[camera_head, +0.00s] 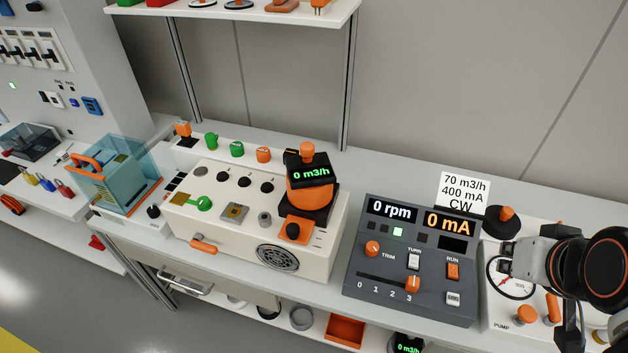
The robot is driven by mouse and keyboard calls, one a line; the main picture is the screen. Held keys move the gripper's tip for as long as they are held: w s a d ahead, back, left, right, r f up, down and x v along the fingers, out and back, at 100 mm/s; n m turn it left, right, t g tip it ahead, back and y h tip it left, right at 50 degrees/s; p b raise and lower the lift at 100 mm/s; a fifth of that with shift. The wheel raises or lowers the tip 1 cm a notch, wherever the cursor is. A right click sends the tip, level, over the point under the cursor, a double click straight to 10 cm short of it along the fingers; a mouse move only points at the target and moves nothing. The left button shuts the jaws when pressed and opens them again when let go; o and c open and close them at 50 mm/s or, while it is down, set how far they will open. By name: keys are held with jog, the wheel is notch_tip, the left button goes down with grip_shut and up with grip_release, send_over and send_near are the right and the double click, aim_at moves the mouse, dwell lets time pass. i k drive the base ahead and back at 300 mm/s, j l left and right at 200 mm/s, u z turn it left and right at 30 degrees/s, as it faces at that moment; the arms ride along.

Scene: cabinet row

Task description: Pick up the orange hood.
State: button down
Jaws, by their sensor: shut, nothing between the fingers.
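The orange hood (309,194) stands on the right end of the cream instrument box, in the middle of the head view. It is a squat orange body with an orange knob on top and a black display reading 0 m3/h. My gripper (507,262) is at the right edge of the view, over the pump panel, well to the right of the hood and apart from it. It is shut and empty. My arm partly hides the pump panel.
The cream box (222,213) carries knobs and a round grille. A dark grey console (408,263) stands between the hood and my gripper. A sign (464,191) stands behind it. A shelf (250,12) hangs above; a clear blue box (122,180) is at left.

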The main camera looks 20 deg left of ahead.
aim_at(311, 178)
jog(key=k+j, duration=0.65)
jog(key=k, duration=0.25)
jog(key=u, duration=0.05)
